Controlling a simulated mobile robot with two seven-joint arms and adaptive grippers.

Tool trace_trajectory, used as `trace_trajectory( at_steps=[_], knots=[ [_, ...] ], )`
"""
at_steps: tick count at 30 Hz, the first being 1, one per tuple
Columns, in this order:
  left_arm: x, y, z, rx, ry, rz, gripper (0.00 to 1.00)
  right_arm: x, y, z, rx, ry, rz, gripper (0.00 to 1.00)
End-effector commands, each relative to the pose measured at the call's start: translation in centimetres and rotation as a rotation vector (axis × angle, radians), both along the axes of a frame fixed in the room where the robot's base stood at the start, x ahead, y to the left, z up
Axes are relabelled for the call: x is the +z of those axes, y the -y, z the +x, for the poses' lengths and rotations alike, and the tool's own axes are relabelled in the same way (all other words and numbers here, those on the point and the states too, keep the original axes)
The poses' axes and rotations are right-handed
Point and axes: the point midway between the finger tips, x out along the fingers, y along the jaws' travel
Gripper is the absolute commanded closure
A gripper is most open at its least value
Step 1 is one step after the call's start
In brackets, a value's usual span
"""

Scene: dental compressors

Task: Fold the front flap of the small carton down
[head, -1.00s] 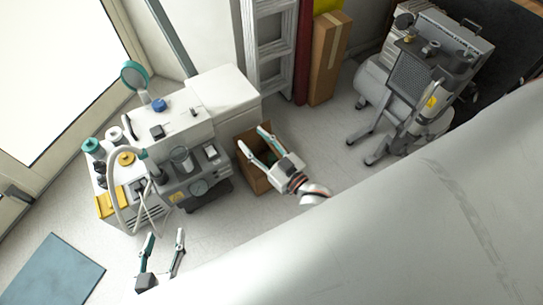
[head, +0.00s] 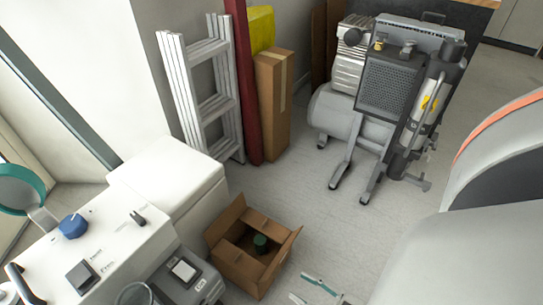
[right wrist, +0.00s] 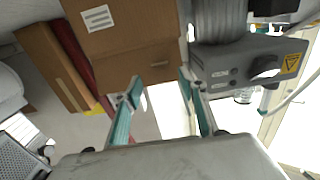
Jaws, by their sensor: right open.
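The small brown carton (head: 229,262) stands on the floor in the head view, its top open and a dark green thing (head: 261,241) inside. A flap (head: 284,254) sticks up and outward on its right side; I cannot tell for sure which flap is the front one. My right gripper (head: 297,286) is partly in view at the bottom edge, right of the carton and apart from it. In the right wrist view the right gripper (right wrist: 159,78) is open and empty, its fingertips near brown cardboard with a white label (right wrist: 98,18). My left gripper is out of view.
White cabinet (head: 165,190) and grey machine (head: 185,275) stand close left of the carton. Behind are a ladder (head: 212,95), a red post (head: 243,80) and a tall carton (head: 272,105). A compressor (head: 390,90) stands back right.

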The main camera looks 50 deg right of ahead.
Motion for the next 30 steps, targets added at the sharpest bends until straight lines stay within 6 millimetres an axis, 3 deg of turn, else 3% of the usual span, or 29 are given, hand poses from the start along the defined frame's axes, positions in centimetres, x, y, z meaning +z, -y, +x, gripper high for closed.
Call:
trace_trajectory(
  at_steps=[15,27,28,30],
  knots=[
    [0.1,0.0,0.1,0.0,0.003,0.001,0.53,0.1,-0.5,6.8,-0.002,0.005,0.0,0.58],
    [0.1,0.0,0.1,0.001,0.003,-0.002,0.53,0.1,-0.6,7.7,-0.001,0.003,0.001,0.58],
    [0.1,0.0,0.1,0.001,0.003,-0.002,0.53,0.1,-0.6,7.7,-0.001,0.003,0.001,0.61],
    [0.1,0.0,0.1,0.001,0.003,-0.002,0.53,0.1,-0.6,7.7,-0.001,0.003,0.001,0.79]
  ],
)
